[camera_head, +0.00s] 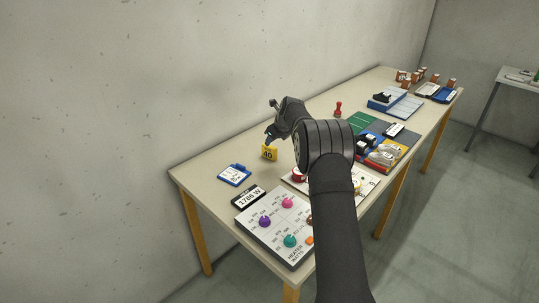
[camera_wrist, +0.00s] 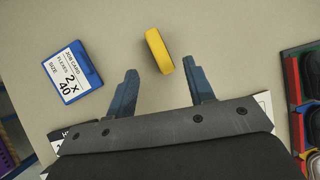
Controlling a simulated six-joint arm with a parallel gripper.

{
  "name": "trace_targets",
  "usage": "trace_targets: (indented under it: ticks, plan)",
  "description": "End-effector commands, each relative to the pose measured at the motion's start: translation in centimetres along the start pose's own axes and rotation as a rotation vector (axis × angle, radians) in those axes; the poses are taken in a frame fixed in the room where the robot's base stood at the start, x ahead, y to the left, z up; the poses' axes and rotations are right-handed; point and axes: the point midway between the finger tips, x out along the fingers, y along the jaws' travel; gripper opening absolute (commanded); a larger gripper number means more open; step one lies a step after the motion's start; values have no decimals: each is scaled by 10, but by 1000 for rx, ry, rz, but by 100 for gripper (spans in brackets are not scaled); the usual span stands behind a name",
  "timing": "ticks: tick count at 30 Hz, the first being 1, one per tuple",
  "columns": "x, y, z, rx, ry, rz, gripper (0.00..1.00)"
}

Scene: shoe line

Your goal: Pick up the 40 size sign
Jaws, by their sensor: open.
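The yellow size sign (camera_head: 269,153) marked 40 stands on the table, left of my arm in the head view. In the wrist view the yellow sign (camera_wrist: 159,51) shows from above as a narrow slanted block, and its number is hidden. My gripper (camera_wrist: 158,80) is open and empty. Its two blue fingers point toward the sign, which lies just beyond the fingertips, between their lines and apart from them. In the head view my gripper (camera_head: 270,134) is just above and behind the sign.
A blue job card (camera_wrist: 72,79) reading 2 x 40 lies left of the sign. A 1786 W display (camera_head: 249,198) and a knob panel (camera_head: 266,223) are at the table's near end. Colored trays (camera_head: 381,154) stand to the right. The table around the sign is clear.

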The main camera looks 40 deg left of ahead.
Motion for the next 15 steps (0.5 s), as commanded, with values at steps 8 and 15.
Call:
trace_targets:
  ticks: [8,15]
  plan:
    - [24,2,-1,-1,1,1,49]
    - [50,2,-1,-1,0,0,49]
